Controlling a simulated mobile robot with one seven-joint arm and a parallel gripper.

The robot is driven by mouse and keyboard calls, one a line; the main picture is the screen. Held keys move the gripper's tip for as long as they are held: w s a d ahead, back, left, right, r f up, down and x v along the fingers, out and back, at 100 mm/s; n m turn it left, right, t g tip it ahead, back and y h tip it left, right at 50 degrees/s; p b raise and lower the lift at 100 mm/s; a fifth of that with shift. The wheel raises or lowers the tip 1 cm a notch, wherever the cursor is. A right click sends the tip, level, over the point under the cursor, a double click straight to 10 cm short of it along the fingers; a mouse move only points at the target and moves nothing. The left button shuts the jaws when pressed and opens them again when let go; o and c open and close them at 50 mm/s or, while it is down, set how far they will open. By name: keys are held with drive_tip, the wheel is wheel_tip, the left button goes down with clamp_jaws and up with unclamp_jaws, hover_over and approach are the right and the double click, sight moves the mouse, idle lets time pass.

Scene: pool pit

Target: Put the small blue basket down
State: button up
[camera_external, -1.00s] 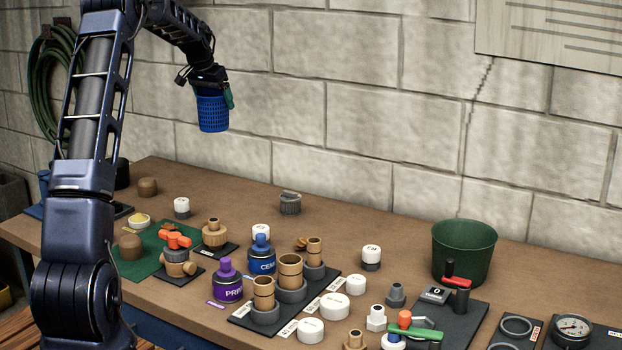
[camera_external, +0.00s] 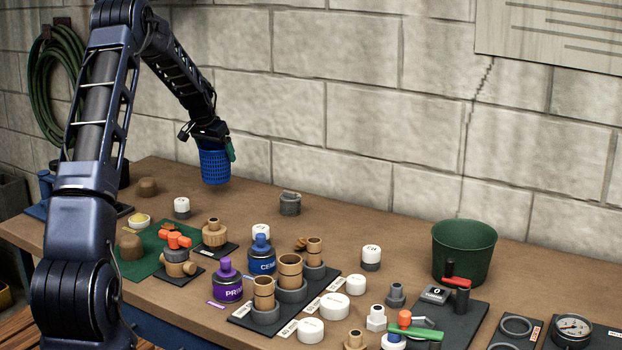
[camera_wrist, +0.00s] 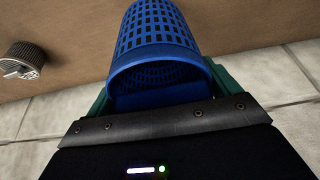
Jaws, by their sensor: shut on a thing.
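The small blue basket (camera_external: 215,168) is a perforated blue cup, held upright in the external view. My gripper (camera_external: 214,143) is shut on its upper part and holds it over the back left of the brown bench. The basket's bottom appears close to the bench top, but I cannot tell whether it touches. In the wrist view the basket (camera_wrist: 156,40) fills the top middle, with its open rim toward the camera and green fingers (camera_wrist: 222,75) at its sides.
A grey ribbed fitting (camera_external: 290,204) stands to the right of the basket, also in the wrist view (camera_wrist: 24,58). A white-capped piece (camera_external: 182,207) and a brown dome (camera_external: 147,187) stand left. The block wall is close behind. Bench (camera_external: 240,205) around the basket is clear.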

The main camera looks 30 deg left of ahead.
sight(217, 164)
drive_tip(key=shift+f, duration=2)
drive_tip(key=shift+f, duration=0.1)
drive_tip(key=o, duration=0.8)
drive_tip(key=v, duration=1.1)
drive_tip(key=s+d+r, duration=2)
drive_tip(key=s+d, duration=0.3)
drive_tip(key=d, duration=0.2)
drive_tip(key=s+d+f, duration=0.1)
drive_tip(key=s+d, duration=0.2)
drive_tip(key=s, duration=0.7)
drive_tip(key=s+d+f, duration=0.1)
drive_tip(key=s+d, duration=0.2)
drive_tip(key=s, duration=0.7)
drive_tip(key=s+d, duration=0.4)
drive_tip(key=s, duration=0.5)
drive_tip(key=shift+s+f, duration=0.4)
